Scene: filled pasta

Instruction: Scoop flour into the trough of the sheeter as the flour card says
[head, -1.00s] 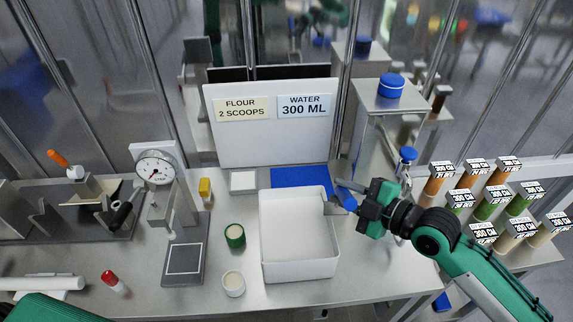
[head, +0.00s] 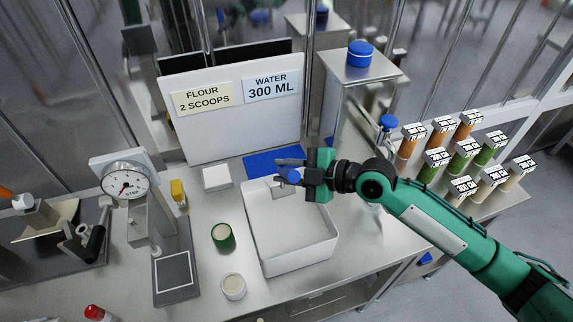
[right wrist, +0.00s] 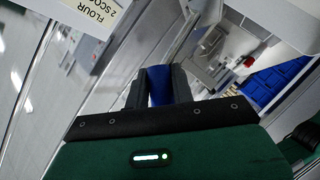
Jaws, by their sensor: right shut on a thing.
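The flour card (head: 203,98) on a white board reads "FLOUR 2 SCOOPS". My right gripper (head: 297,174) is shut on the blue handle of a small metal scoop (head: 279,188); the handle (right wrist: 158,88) shows between the fingers in the right wrist view. The scoop hangs over the far part of an open white bin (head: 306,260) with a pale, even inside. I cannot tell whether the scoop holds flour. No trough is clearly recognisable; a crank machine (head: 92,238) is cut off at the left. My left gripper is out of view.
A water card (head: 270,87) reads "300 ML". Several labelled tubes (head: 465,155) stand at the right.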

